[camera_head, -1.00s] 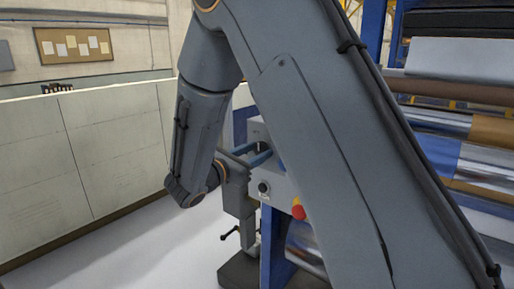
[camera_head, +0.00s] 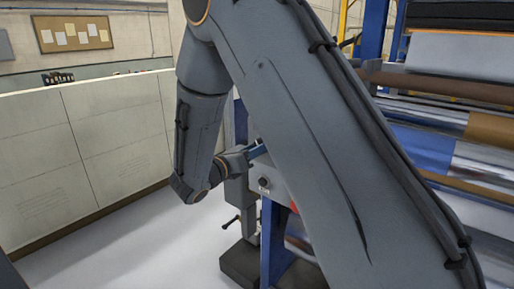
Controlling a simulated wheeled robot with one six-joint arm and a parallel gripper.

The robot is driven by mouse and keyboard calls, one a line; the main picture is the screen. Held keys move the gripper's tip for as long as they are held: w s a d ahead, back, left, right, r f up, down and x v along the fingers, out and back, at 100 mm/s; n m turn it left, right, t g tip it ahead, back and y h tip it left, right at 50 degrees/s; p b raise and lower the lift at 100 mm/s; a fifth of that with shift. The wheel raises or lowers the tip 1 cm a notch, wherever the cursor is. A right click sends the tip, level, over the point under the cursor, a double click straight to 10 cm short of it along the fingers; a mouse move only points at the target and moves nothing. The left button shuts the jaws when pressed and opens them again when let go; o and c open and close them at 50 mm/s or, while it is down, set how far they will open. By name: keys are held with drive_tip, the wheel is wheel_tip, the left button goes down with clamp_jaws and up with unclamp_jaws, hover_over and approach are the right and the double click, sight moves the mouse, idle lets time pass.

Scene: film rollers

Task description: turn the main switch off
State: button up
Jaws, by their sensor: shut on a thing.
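A small black knob (camera_head: 263,183) sits on the box's face below the fingers. A red button (camera_head: 294,207) shows only at its edge beside my arm.
The roller machine with blue, silver and brown film rolls (camera_head: 430,148) fills the right. A stand with a dark base (camera_head: 243,262) and a small crank handle (camera_head: 230,222) stands below my gripper. A pale panel wall (camera_head: 85,150) runs along the left, with clear floor before it.

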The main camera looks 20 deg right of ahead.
idle(0.3)
drive_tip(key=o, duration=1)
drive_tip(key=shift+o, duration=0.2)
drive_tip(key=shift+a, duration=0.15)
drive_tip(key=b+v, duration=0.3)
drive_tip(key=v, duration=0.4)
drive_tip(key=shift+s+a, duration=0.2)
drive_tip(key=shift+s, duration=0.05)
